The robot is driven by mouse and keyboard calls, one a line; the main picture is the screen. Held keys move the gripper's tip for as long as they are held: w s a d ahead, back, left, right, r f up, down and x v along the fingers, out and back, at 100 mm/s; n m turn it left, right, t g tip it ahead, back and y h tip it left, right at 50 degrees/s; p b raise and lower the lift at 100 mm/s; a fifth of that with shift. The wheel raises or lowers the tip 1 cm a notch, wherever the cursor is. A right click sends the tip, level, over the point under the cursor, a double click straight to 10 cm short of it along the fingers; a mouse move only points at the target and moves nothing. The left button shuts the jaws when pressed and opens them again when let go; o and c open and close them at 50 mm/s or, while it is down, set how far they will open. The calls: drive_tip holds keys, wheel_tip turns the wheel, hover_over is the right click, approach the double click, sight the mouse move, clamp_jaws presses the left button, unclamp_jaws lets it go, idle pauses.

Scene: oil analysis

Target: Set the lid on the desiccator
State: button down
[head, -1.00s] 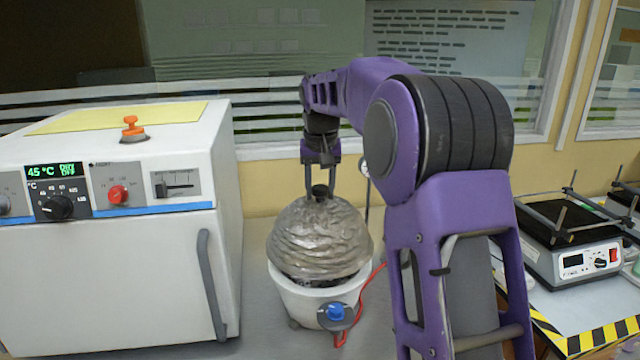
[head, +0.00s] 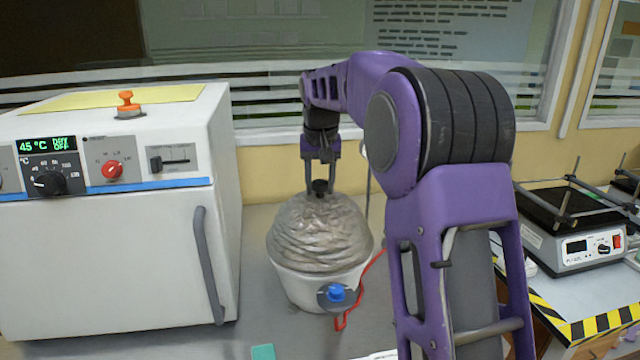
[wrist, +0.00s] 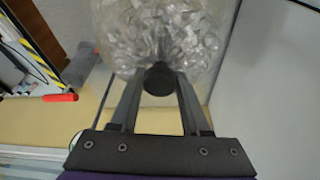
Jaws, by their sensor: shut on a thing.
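The desiccator lid (head: 320,235) is a clear, wrinkled-looking dome with a black knob (head: 320,188). It is upright over the desiccator base (head: 297,287), a white bowl with a blue valve knob (head: 336,293) at its front. The lid's lower edge meets the bowl's rim with no clear gap at the front; the back side is hidden. My gripper (head: 320,183) points down and is shut on the lid's knob. In the wrist view the knob (wrist: 159,79) sits between the two fingers, with the dome (wrist: 165,35) beyond it.
A white oven (head: 110,250) stands close on the left. A red cable (head: 345,318) runs beside the bowl on the right. A hotplate device (head: 575,245) is on the right bench with striped edging (head: 600,330). A wall and window are behind.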

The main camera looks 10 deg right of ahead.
drive_tip(key=shift+f, duration=0.4)
drive_tip(key=shift+c, duration=2.4)
unclamp_jaws()
drive_tip(key=shift+o, duration=0.9)
drive_tip(key=shift+f, duration=0.1)
